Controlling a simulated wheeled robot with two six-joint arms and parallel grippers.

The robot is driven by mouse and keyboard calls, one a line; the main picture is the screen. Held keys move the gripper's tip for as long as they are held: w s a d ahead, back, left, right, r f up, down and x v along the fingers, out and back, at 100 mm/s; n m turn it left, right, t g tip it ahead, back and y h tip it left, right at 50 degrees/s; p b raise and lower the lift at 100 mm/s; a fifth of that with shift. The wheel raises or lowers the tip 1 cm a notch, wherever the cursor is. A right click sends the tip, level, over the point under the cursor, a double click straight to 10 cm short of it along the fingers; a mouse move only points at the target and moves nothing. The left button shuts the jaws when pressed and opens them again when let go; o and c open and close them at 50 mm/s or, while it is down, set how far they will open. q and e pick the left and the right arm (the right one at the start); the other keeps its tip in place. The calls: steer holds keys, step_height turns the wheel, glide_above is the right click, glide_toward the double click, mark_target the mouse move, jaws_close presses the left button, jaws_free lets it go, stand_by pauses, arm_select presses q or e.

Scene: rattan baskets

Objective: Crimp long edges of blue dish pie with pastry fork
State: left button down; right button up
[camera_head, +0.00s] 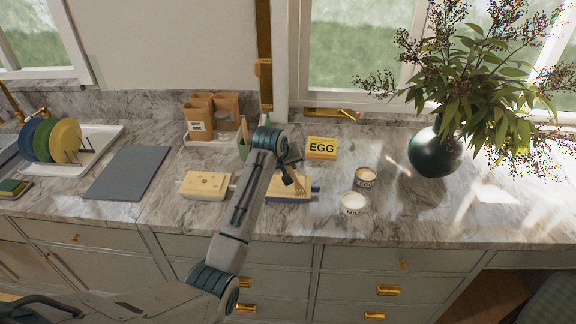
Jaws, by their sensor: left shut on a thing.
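My left gripper (288,176) is above this pie, shut on the pastry fork (299,187), whose tan end points down over the right part of the crust. I cannot tell whether the fork touches the crust. My right gripper is not in view.
Another pie (204,185) in a pale dish lies left of my arm. A yellow EGG box (321,148) stands behind, and two labelled jars (354,204) (365,177) stand right.

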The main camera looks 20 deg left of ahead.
arm_select(q)
steer(key=shift+f, duration=0.1)
steer(key=shift+r, duration=3.55)
steer(key=s+a+f, duration=0.1)
steer(key=a+f, duration=0.3)
steer(key=f, duration=0.2)
steer(key=shift+s+a, duration=0.2)
steer(key=shift+a, duration=0.2)
steer(key=shift+s+f, duration=0.1)
steer(key=shift+f, duration=0.5)
